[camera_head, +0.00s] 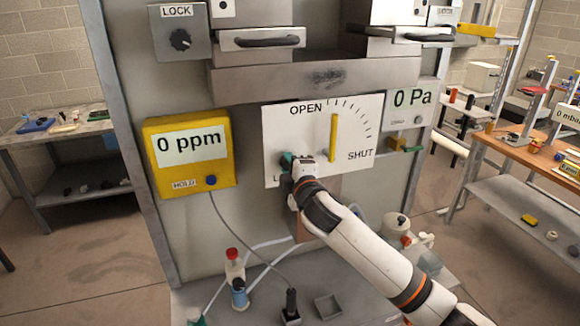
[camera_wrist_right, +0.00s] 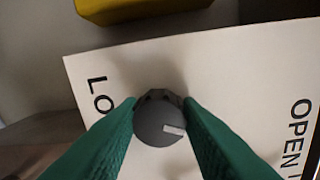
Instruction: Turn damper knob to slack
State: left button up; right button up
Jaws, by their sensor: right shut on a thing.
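A white damper panel (camera_head: 280,120) carries the words OPEN and SHUT, a tick scale and a yellow lever (camera_head: 333,137) that stands upright. My right gripper (camera_head: 287,160) reaches the lower left of this panel. In the right wrist view a round dark grey knob (camera_wrist_right: 160,122) sits between its green fingers (camera_wrist_right: 160,105), which close on its two sides. A light pointer mark on the knob points to the right and slightly up in that view. A label beginning LO is beside it, partly cut off by my finger. In the head view my gripper mostly hides the knob. My left gripper is not in view.
A yellow meter (camera_head: 190,155) reading 0 ppm hangs left of the panel, and a 0 Pa display (camera_head: 411,100) is to its right. A LOCK box (camera_head: 180,32) and drawer handles are above. Bottles, including a red-capped one (camera_head: 234,262), stand on the shelf below.

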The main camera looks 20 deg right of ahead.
jog(key=shift+f+n, duration=0.1)
jog(key=shift+n, duration=1)
jog(key=o, duration=1)
jog(key=shift+c, duration=0.2)
